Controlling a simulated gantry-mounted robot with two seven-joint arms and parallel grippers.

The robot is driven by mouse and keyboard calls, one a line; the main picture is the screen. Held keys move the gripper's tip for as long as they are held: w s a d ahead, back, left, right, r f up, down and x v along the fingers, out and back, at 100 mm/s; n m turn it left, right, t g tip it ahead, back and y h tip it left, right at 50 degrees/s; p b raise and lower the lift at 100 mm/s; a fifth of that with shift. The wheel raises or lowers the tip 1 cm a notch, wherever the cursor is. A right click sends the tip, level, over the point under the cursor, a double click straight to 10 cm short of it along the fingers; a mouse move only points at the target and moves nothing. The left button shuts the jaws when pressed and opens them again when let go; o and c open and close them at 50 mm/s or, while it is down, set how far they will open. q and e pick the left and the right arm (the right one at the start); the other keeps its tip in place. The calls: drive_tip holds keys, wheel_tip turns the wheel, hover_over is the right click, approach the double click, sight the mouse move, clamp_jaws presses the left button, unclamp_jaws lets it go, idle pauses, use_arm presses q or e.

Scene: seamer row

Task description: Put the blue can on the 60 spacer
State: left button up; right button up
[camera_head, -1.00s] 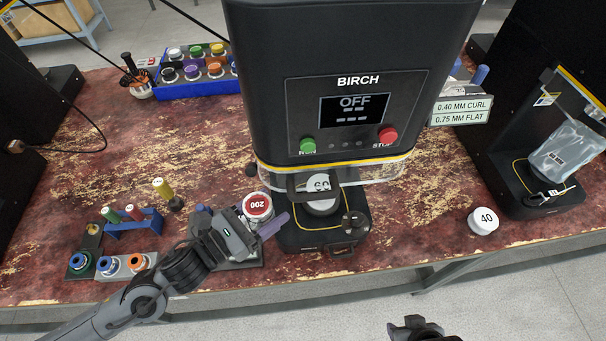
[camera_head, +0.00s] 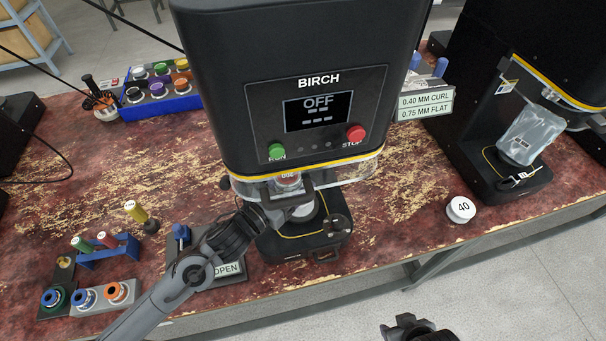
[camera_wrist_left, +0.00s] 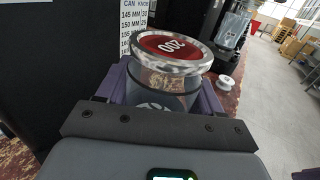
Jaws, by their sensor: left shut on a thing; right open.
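My left gripper (camera_head: 274,203) is shut on a can (camera_head: 288,180) with a red top marked 200. In the left wrist view the can (camera_wrist_left: 172,75) stands between the purple fingers, its rim silver and its body dark bluish-grey. In the head view it is under the head of the BIRCH machine (camera_head: 300,100), behind the clear guard. The white 60 spacer (camera_head: 303,212) sits on the machine's base, partly hidden by my gripper; its number is covered. I cannot tell whether the can touches it. My right gripper (camera_head: 415,330) is open and empty at the bottom edge.
A white 40 spacer (camera_head: 461,209) lies on the bench to the right. A dark plate marked OPEN (camera_head: 226,268) is beside my left arm. Knob blocks (camera_head: 88,298), a blue stand (camera_head: 108,251) and a yellow-topped tool (camera_head: 136,211) stand at left. Another machine (camera_head: 510,165) is at right.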

use_arm(q)
drive_tip(key=x, duration=0.3)
drive_tip(key=shift+d, duration=0.15)
drive_tip(key=shift+w+f+b, duration=0.15)
drive_tip(key=shift+f+b, duration=0.1)
drive_tip(key=shift+b, duration=0.05)
drive_tip(key=shift+f, duration=0.3)
drive_tip(key=o, duration=1)
drive_tip(key=shift+r, duration=0.1)
drive_tip(key=shift+r, duration=0.1)
